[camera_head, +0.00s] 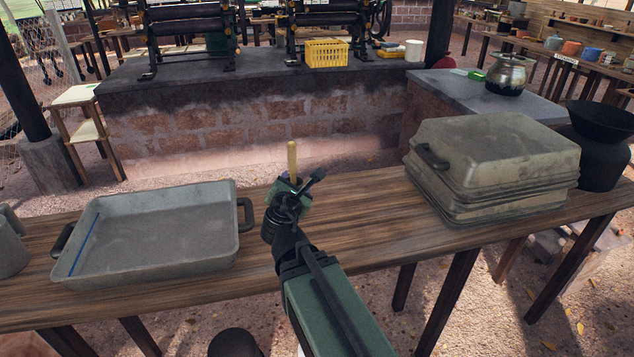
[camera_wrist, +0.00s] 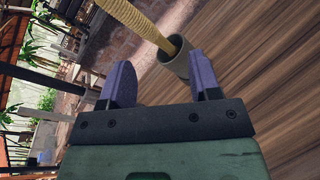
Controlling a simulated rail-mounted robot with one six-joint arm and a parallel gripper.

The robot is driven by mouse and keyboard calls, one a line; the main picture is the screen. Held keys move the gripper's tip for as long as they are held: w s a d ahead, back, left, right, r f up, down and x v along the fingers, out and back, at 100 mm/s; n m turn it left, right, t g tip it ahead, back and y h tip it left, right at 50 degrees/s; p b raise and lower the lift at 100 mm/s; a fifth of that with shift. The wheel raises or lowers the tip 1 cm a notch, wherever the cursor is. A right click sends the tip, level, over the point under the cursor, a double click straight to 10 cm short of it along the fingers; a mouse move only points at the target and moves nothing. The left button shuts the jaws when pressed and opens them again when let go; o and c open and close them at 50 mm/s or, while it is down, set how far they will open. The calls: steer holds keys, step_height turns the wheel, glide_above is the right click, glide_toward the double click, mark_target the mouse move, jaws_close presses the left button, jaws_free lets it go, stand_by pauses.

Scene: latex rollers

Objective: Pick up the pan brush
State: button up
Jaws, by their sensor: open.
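The pan brush's yellow, ribbed handle (camera_wrist: 140,22) leans out of a small grey cup (camera_wrist: 177,62) on the wooden table in the wrist view. In the head view, the handle (camera_head: 292,160) rises just beyond my gripper, which hides the cup. The brush's lower end is inside the cup and cannot be seen. My gripper (camera_wrist: 161,62) is open, with its two purple fingers apart and nothing held between them. The cup and handle base lie ahead of the fingers, nearer the right one. I cannot tell whether a finger touches the cup.
A shallow grey pan (camera_head: 160,232) stands left on the table (camera_head: 330,218). Stacked grey pans (camera_head: 492,165) and a dark pot (camera_head: 600,150) stand right. A brick bench (camera_head: 240,125) with rollers and a yellow basket (camera_head: 326,53) is behind. The table between the pans is mostly bare.

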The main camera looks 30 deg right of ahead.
mark_target(292, 165)
steer(key=w+d+n+t, duration=0.1)
steer(key=w+n, duration=0.1)
steer(key=w+n+t+y, duration=0.1)
steer(key=n, duration=0.2)
steer(key=w+d+n+t, duration=0.1)
steer(key=w+n, duration=0.1)
steer(key=n, duration=0.1)
steer(key=shift+w+d+r+y+b, duration=0.3)
steer(key=shift+d, duration=0.05)
steer(key=x, duration=0.6)
steer(key=shift+s+d, duration=0.1)
steer(key=shift+s, duration=0.1)
steer(key=c, duration=1)
steer(key=shift+r, duration=0.15)
steer(key=shift+c, duration=0.2)
